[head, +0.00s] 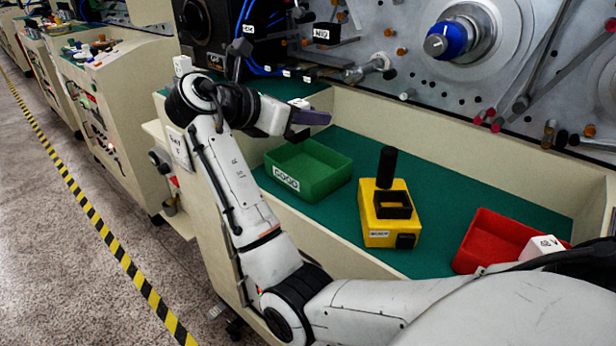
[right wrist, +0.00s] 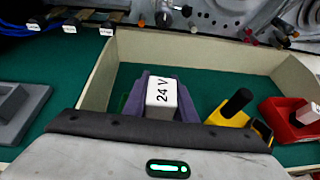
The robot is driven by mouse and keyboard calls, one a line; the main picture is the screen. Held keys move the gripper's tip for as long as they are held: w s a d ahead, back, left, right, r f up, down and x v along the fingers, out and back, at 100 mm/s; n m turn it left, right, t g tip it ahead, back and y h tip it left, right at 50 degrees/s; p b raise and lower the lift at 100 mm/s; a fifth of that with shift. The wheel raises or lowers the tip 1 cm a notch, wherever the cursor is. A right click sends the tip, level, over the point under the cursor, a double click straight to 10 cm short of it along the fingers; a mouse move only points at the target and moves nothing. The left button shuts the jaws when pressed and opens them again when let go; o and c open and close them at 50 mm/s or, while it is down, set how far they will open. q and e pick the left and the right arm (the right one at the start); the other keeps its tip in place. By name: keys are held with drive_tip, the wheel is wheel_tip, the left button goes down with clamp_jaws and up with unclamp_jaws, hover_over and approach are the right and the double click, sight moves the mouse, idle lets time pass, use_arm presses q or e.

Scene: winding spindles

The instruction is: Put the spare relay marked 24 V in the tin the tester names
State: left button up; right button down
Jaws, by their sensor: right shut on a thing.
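My right gripper (head: 305,118) is shut on a white relay (right wrist: 162,97) marked 24 V, seen between its purple fingers in the right wrist view. It holds the relay above and behind the green tin (head: 320,187), whose front label seems to read GOOD. The yellow tester (head: 376,233) stands right of that tin, with an upright black post and a dark open socket. I cannot read any verdict on it. The red tin (head: 478,238) is farther right. A white relay (head: 543,246) marked 48 V shows at it. My left gripper is not in view.
The green bench mat (head: 440,190) is clear between the tester and the back wall. A cream rim (head: 480,156) borders the bench. A machine panel with a blue knob (head: 447,40) rises behind.

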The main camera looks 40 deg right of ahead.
wheel_tip(320, 180, down, 5)
drive_tip(key=shift+b, duration=0.3)
wheel_tip(320, 180, down, 4)
drive_tip(key=shift+f+b, duration=0.2)
drive_tip(key=shift+b, duration=0.1)
drive_tip(key=shift+f, duration=0.15)
drive_tip(key=c, duration=1.5)
unclamp_jaws()
drive_tip(key=shift+f, duration=0.1)
drive_tip(key=shift+o, duration=0.2)
